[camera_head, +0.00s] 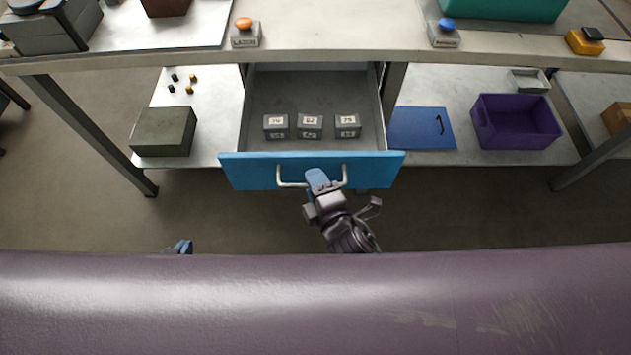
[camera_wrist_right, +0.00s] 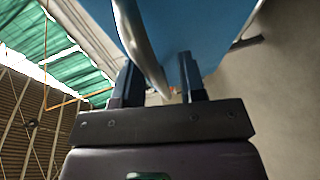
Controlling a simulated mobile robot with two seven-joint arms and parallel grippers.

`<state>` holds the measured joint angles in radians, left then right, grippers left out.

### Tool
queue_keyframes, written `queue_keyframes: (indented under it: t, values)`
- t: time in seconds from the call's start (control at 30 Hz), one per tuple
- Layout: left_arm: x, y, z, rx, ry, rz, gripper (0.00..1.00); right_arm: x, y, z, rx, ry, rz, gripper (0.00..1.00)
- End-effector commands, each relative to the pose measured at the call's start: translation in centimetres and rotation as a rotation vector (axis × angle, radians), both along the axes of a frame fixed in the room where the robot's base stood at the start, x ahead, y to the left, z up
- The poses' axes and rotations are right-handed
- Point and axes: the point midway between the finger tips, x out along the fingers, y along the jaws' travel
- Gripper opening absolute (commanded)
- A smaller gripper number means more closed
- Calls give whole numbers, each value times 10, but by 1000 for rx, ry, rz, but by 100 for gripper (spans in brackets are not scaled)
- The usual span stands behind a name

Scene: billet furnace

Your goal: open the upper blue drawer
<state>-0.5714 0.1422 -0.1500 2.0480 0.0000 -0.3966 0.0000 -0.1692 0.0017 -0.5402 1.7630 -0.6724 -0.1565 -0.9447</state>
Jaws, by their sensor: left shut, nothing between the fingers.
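The upper blue drawer (camera_head: 240,172) is pulled out from under the table in the head view, its inside showing. Its pale bar handle (camera_head: 290,184) is on the blue front. My right gripper (camera_head: 318,181) is at the middle of the handle. In the right wrist view its two fingers (camera_wrist_right: 163,82) stand apart, with the handle bar (camera_wrist_right: 138,40) between them and a gap beside the bar, so it is open around the handle. Only the blue tip of my left gripper (camera_head: 181,246) shows at the lower left; it is shut and empty, away from the drawer.
Several small numbered grey blocks (camera_head: 310,127) lie inside the drawer. On the lower shelf are a dark green box (camera_head: 164,132), a blue board (camera_head: 420,128) and a purple crate (camera_head: 515,122). The worktop (camera_head: 340,40) overhangs the drawer. Floor is clear left of my right arm.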

Motion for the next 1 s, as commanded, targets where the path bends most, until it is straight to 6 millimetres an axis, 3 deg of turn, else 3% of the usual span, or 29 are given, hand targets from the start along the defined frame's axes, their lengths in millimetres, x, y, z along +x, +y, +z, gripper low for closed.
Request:
queue_keyframes:
  t: [0.37,0.8,1.0]
  values:
    - [0,1,3,5,-3,-4,0,-10,-4,3,1,-2,0,37]
    - [-2,3,7,5,-4,-2,0,-76,-32,17,0,0,0,37]
    - [-2,3,6,6,-3,-1,0,-93,-40,20,-1,0,0,37]
